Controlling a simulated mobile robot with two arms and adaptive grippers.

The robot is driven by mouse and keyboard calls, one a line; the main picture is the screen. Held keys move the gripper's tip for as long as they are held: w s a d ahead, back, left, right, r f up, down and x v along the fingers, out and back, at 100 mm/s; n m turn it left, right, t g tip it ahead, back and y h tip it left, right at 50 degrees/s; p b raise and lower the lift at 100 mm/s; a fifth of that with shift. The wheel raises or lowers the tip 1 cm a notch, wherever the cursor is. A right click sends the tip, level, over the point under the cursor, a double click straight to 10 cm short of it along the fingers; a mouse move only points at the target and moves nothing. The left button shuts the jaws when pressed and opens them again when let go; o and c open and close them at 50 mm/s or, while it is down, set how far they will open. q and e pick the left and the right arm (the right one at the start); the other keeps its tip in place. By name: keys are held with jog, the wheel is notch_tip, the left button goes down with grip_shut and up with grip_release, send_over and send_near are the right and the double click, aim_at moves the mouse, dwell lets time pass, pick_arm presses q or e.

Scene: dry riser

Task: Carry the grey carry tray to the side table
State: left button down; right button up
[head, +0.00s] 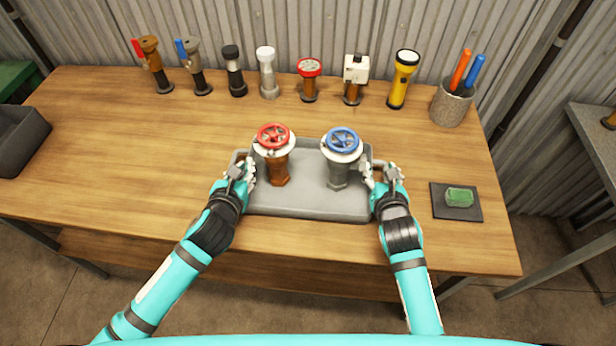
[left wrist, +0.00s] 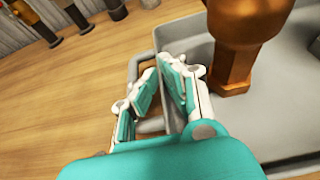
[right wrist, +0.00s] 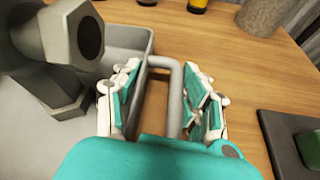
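The grey carry tray (head: 310,204) lies on the wooden workbench with a bar handle at each short end. A brown valve with a red handwheel (head: 275,153) and a grey valve with a blue handwheel (head: 341,157) stand in it. My left gripper (head: 241,174) is at the tray's left end; in the left wrist view its fingertips (left wrist: 163,72) are close together by the tray wall, partly hiding the handle (left wrist: 134,68). Whether they grip anything is unclear. My right gripper (head: 381,174) has its fingers apart, with the right handle (right wrist: 175,100) between them, a gap on both sides.
Several valves, nozzles and a yellow flashlight (head: 403,78) line the bench's back edge, beside a pen cup (head: 452,103). A green block (head: 459,197) sits on a dark pad at right. A grey side table (head: 597,130) stands beyond the bench's right end, across a floor gap.

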grip_shut()
